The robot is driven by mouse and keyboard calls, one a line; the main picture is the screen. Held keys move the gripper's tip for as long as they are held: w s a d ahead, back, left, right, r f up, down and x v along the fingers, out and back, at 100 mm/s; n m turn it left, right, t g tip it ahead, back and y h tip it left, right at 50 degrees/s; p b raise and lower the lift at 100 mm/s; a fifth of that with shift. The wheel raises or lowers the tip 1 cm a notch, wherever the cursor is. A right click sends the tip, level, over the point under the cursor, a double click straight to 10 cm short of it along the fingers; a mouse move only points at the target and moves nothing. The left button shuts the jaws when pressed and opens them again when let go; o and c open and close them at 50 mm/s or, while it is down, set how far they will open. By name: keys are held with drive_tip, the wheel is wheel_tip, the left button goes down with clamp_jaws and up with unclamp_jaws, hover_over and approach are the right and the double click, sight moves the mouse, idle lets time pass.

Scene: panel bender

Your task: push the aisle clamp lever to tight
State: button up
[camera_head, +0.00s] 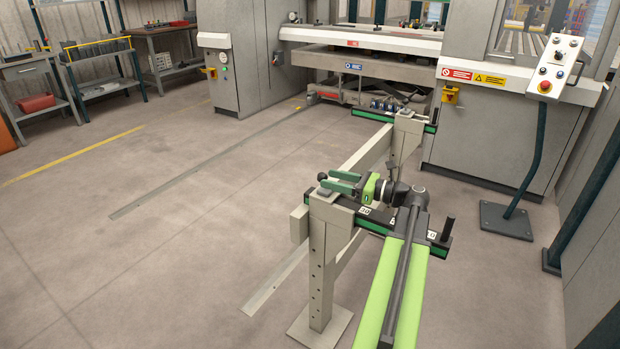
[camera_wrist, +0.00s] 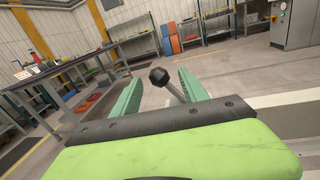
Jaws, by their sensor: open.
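The clamp lever is a grey rod with a black ball knob (camera_wrist: 158,76). In the wrist view it stands between my gripper's two green fingers, tilted up and left, with visible gaps on both sides. In the head view its knob (camera_head: 322,176) shows at the fingertips, on top of the near post of the beige stand (camera_head: 318,265). My gripper (camera_head: 332,180) is open and lies low over the post top, pointing left. In the wrist view my gripper (camera_wrist: 160,88) holds nothing. The lever's lower end is hidden behind my gripper's body.
A green-edged crossbar (camera_head: 375,222) with number labels runs under my arm, with a black upright peg (camera_head: 448,229) at its right end. A second post (camera_head: 404,140) stands farther back. The panel bender (camera_head: 370,50) fills the back. The floor on the left is clear.

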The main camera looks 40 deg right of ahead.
drive_tip(key=x, duration=0.6)
drive_tip(key=shift+w+a, duration=0.2)
drive_tip(key=shift+w, duration=0.05)
clamp_jaws()
idle(1.1)
